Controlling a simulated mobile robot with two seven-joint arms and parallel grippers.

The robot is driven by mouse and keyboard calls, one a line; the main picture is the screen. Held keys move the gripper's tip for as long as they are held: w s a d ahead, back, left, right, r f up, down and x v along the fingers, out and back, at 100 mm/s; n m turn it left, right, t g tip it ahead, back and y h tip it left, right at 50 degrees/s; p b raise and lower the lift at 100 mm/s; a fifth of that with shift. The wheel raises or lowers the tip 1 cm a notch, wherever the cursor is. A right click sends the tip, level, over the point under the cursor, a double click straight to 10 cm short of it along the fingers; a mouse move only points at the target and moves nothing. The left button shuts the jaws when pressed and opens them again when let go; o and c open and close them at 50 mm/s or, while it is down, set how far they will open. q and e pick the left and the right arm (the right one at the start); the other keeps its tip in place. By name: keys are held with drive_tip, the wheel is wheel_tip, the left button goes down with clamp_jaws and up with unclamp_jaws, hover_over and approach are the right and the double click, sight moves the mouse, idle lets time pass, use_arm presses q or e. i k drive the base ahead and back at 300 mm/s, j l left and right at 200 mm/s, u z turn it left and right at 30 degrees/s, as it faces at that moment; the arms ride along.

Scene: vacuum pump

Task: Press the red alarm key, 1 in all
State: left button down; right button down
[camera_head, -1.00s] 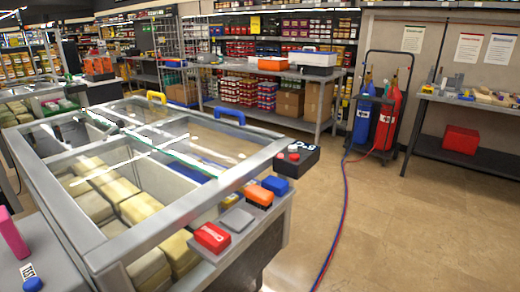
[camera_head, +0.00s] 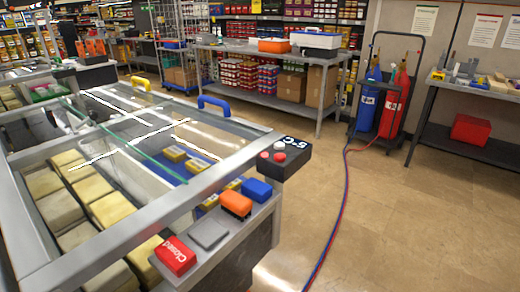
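A black control box (camera_head: 285,160) reading "5°C" sits at the right corner of the glass-topped freezer (camera_head: 232,165). On its top are small round keys: a pale key (camera_head: 279,145), a red key (camera_head: 265,155) and another reddish key (camera_head: 279,157). I cannot tell from any label which one is the alarm key. The keys look unobstructed. Neither of my grippers shows in the head view.
On the freezer's near ledge lie a red "Closed" block (camera_head: 175,255), a grey square (camera_head: 208,234), an orange block (camera_head: 236,204) and a blue block (camera_head: 257,189). The floor (camera_head: 410,225) right of the freezer is open, crossed by red and blue hoses (camera_head: 343,205) from gas cylinders (camera_head: 367,107).

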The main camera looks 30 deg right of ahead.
sight(280, 158)
drive_tip(key=i+l+u, duration=0.1)
drive_tip(key=l+u, duration=0.25)
drive_tip(key=l, duration=0.25)
drive_tip(key=l+u, duration=0.35)
drive_tip(key=l, duration=0.3)
